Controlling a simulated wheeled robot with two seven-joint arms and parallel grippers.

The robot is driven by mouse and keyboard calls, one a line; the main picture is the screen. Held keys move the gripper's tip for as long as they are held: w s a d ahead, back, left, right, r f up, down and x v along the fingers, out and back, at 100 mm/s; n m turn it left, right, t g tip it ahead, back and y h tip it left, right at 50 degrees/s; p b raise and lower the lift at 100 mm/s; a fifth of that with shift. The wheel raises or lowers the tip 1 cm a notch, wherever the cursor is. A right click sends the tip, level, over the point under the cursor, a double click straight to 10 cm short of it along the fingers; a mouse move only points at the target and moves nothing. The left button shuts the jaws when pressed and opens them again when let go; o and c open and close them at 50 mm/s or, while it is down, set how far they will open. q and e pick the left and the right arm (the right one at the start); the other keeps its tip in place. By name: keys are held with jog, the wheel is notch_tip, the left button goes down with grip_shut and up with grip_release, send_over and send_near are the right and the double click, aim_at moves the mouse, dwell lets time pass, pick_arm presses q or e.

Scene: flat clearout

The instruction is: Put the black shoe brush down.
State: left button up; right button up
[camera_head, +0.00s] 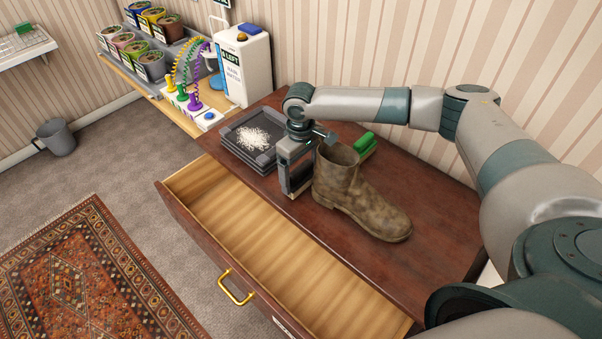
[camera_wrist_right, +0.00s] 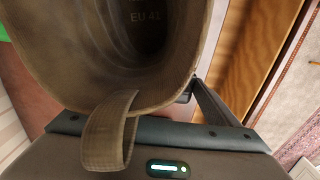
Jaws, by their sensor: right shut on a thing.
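My right gripper (camera_head: 296,165) points down just left of a brown boot (camera_head: 352,190), over the table (camera_head: 440,205). It is shut on the black shoe brush (camera_head: 299,186), which shows as a dark block with a pale lower edge between the fingers. Most of the brush is hidden, and I cannot tell whether its underside touches the tabletop. In the right wrist view the boot's open top and pull loop (camera_wrist_right: 110,130) fill much of the picture, and one finger (camera_wrist_right: 218,108) shows; the brush cannot be made out there. My left gripper is not in view.
A green brush (camera_head: 364,142) lies behind the boot. A dark tray (camera_head: 235,151) with a white pile stands left of the gripper. An open, empty drawer (camera_head: 265,245) juts out in front. The tabletop right of the boot is clear.

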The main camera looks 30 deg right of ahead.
aim_at(301, 167)
jog(key=shift+f, duration=0.55)
jog(key=o, duration=1)
jog(key=shift+f, duration=0.1)
notch_tip(301, 167, up, 11)
jog(key=b, duration=0.3)
jog(key=shift+b, duration=0.3)
jog(key=shift+r, duration=0.65)
